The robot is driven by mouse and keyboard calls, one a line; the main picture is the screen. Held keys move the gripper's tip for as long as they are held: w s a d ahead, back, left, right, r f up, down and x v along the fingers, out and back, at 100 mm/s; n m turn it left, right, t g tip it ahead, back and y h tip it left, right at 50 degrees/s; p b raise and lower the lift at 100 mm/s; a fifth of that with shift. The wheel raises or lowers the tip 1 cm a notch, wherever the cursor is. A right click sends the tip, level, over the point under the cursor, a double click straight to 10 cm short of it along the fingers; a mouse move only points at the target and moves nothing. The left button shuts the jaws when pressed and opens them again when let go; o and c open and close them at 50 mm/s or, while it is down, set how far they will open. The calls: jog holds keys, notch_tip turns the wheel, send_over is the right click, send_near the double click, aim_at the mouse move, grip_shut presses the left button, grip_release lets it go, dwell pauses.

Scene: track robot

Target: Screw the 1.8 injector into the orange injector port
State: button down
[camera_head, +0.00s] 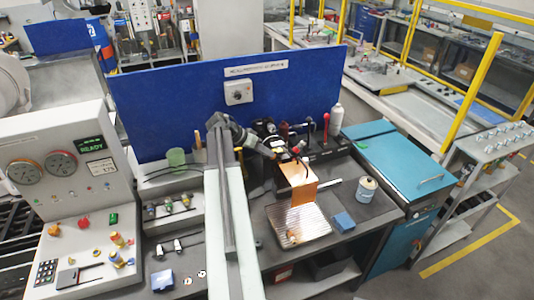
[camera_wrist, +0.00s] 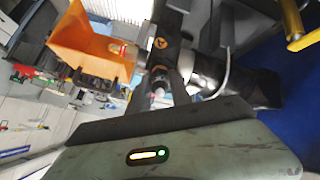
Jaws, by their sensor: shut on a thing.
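My gripper (camera_wrist: 161,80) is shut on a small injector (camera_wrist: 158,98), seen in the wrist view as a pale part with a reddish band between the dark fingers. Its size marking cannot be read. An orange open-sided box (camera_wrist: 85,42) is close beyond the fingers on the left of the wrist view. A reddish and yellow cylindrical part (camera_wrist: 125,50) lies between it and the fingers. In the head view the orange box (camera_head: 299,182) stands on the right bench, just below my gripper's end. I cannot make out the port itself or whether the injector touches it.
A ribbed metal tray (camera_head: 298,226) lies before the orange box, with a blue block (camera_head: 343,222) and a can (camera_head: 367,189) to its right. A rack with several injectors (camera_head: 168,207) stands left of my arm. A blue panel (camera_head: 180,110) closes the back.

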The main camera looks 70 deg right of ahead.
jog(key=m, duration=1.2)
jog(key=m, duration=0.5)
jog(key=shift+m, duration=0.4)
jog(key=m, duration=0.6)
jog(key=shift+s, duration=0.1)
jog(key=c, duration=1.3)
grip_release()
jog(key=shift+o, duration=0.5)
jog(key=o, duration=0.5)
